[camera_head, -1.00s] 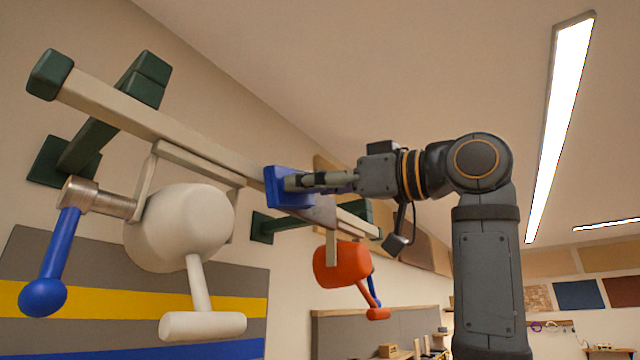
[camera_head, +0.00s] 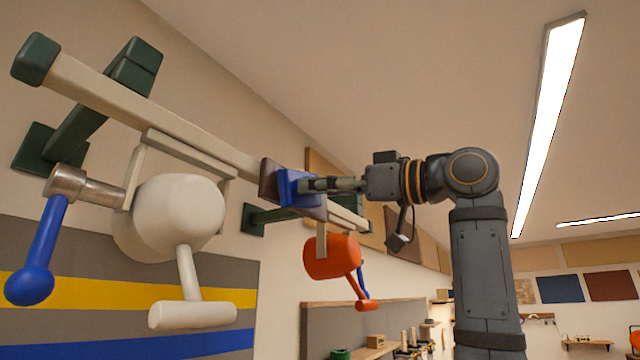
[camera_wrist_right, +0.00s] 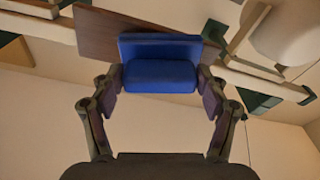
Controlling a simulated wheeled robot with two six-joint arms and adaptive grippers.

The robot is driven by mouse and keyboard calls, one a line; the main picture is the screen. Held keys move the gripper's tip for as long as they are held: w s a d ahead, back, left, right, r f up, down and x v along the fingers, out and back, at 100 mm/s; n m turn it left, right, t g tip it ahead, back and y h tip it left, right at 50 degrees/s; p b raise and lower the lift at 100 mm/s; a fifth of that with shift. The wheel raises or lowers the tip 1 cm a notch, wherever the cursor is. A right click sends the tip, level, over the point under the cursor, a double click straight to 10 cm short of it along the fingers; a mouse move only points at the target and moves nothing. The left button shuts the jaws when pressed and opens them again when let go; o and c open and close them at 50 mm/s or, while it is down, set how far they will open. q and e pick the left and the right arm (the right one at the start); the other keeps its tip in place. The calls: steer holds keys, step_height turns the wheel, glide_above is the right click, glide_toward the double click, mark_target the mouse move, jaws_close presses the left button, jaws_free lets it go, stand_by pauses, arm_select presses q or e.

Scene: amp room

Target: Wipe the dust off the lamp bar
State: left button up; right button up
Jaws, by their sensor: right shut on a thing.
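The lamp bar (camera_head: 165,113) is a long cream beam that slopes down to the right in the head view, on green wall brackets. A dark brown patch (camera_head: 268,178) lies on its middle stretch; I take it for the dust. It also shows in the wrist view (camera_wrist_right: 105,35), on both sides of the pad. My right gripper (camera_head: 312,185) is shut on a blue pad (camera_head: 289,190), also seen in the wrist view (camera_wrist_right: 160,72). The pad is at the patch and hides part of it; I cannot tell whether it touches. My left gripper is out of view.
A white lamp (camera_head: 175,220) and an orange lamp (camera_head: 332,258) hang from the bar. A blue-knobbed lever (camera_head: 38,255) sticks down at the left. Shelves (camera_head: 375,347) with small objects stand below right. The space right of my arm is open.

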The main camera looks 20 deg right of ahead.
mark_target(291, 182)
steer(key=w+d, duration=0.2)
steer(key=d, duration=0.1)
steer(key=shift+w+d, duration=0.15)
steer(key=shift+w, duration=0.15)
steer(key=shift+w+d, duration=1.45)
steer(key=shift+d, duration=0.35)
steer(key=s+a+b, duration=0.1)
steer(key=a, duration=0.1)
steer(key=s+a+b, duration=0.1)
steer(key=s+a, duration=0.1)
steer(key=shift+s+a+f, duration=0.1)
steer(key=shift+s+f, duration=0.1)
steer(key=shift+s+a+r+b, duration=0.1)
steer(key=shift+s+a+b, duration=0.25)
steer(key=shift+s+a, duration=0.65)
steer(key=shift+s+a+r+b, duration=0.1)
steer(key=shift+s+a+b, duration=0.2)
steer(key=shift+s+a, duration=0.7)
steer(key=shift+s+a+f+b, duration=0.1)
steer(key=shift+s+a+b, duration=0.1)
steer(key=shift+a, duration=0.35)
steer(key=shift+s+a+f+b, duration=0.1)
steer(key=shift+s+a+b, duration=0.05)
steer(key=shift+a, duration=0.35)
steer(key=shift+s+a+r, duration=0.15)
steer(key=shift+s+a, duration=0.25)
steer(key=shift+a, duration=0.1)
